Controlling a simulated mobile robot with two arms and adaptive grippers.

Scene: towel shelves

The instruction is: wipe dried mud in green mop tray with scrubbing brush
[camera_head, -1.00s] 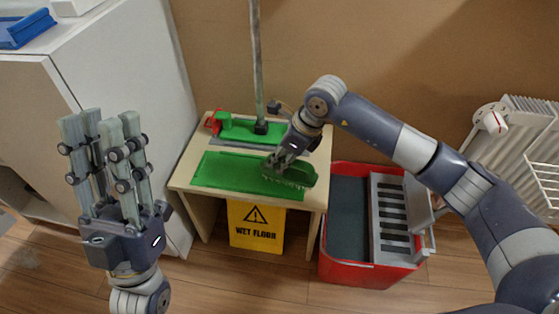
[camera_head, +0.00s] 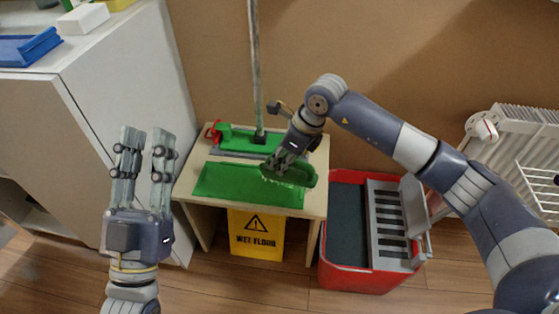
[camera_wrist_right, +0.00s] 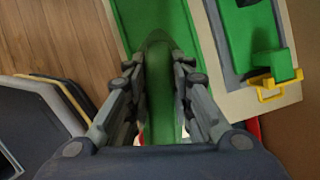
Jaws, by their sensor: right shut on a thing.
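The green mop tray (camera_head: 230,183) lies flat on a small wooden table; part of it also shows in the right wrist view (camera_wrist_right: 150,14). I cannot make out dried mud on it. My right gripper (camera_head: 287,160) is shut on the green scrubbing brush (camera_head: 296,174). The brush is over the tray's right end, its pale bristles facing down; I cannot tell whether they touch. In the right wrist view the brush (camera_wrist_right: 160,95) sits between both fingers. My left gripper (camera_head: 143,163) is open and empty, fingers up, left of the table.
A second green tray with a grey rim (camera_head: 236,136) lies behind, with an upright pole (camera_head: 255,75) beside it. A yellow wet-floor sign (camera_head: 256,235) stands under the table (camera_head: 314,195). A red bucket (camera_head: 345,275) stands right, a white cabinet (camera_head: 125,130) left.

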